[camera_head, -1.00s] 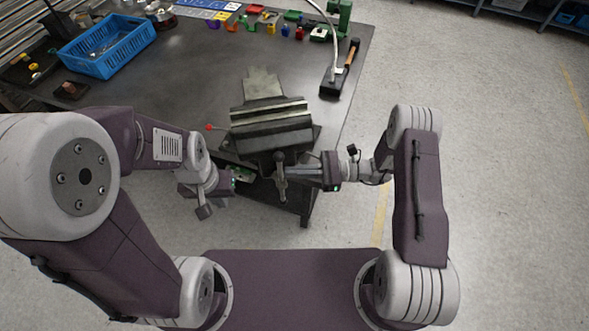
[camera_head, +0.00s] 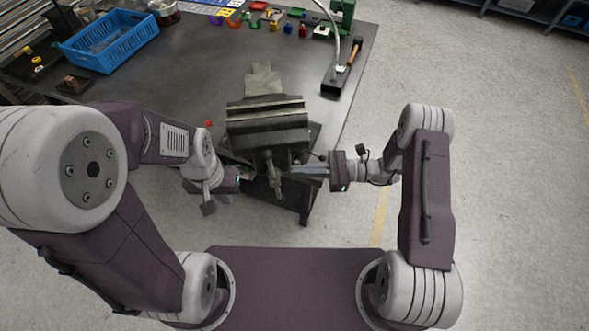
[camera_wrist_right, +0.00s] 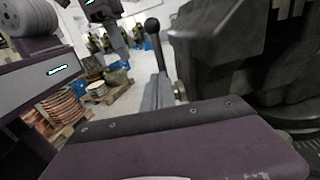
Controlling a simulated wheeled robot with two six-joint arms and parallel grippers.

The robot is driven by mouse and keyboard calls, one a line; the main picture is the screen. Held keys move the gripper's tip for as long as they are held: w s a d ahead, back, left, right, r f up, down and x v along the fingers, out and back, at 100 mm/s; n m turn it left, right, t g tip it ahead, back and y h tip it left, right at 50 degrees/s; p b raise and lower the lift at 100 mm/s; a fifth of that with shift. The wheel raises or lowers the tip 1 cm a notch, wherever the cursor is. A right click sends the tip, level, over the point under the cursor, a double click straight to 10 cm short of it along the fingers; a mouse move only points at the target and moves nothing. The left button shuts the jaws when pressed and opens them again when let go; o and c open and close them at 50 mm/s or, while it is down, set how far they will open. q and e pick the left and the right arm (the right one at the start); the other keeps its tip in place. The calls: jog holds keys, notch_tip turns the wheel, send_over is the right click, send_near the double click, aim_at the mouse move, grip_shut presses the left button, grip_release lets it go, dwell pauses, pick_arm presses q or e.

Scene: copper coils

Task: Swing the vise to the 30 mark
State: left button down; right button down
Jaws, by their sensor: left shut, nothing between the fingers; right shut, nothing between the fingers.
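The dark grey vise (camera_head: 268,122) is mounted at the near corner of the workbench, with its screw and handle end facing me. In the right wrist view its dark body (camera_wrist_right: 215,60) fills the upper right, and part of a round base (camera_wrist_right: 300,135) shows below it. My right gripper (camera_head: 294,170) is shut and empty, at the right of the vise's front end; I cannot tell if it touches. My left gripper (camera_head: 246,174) is shut, at the left of the vise's lower front, partly hidden. The 30 mark cannot be made out.
A red-tipped lever (camera_head: 209,124) shows left of the vise. A blue crate (camera_head: 110,42) stands at the back left of the workbench (camera_head: 200,75). A hammer (camera_head: 349,54) and a lamp base (camera_head: 335,84) lie at the right edge. Open floor is to the right.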

jog(key=d+b, duration=0.2)
jog(key=d, duration=0.7)
jog(key=shift+d, duration=0.35)
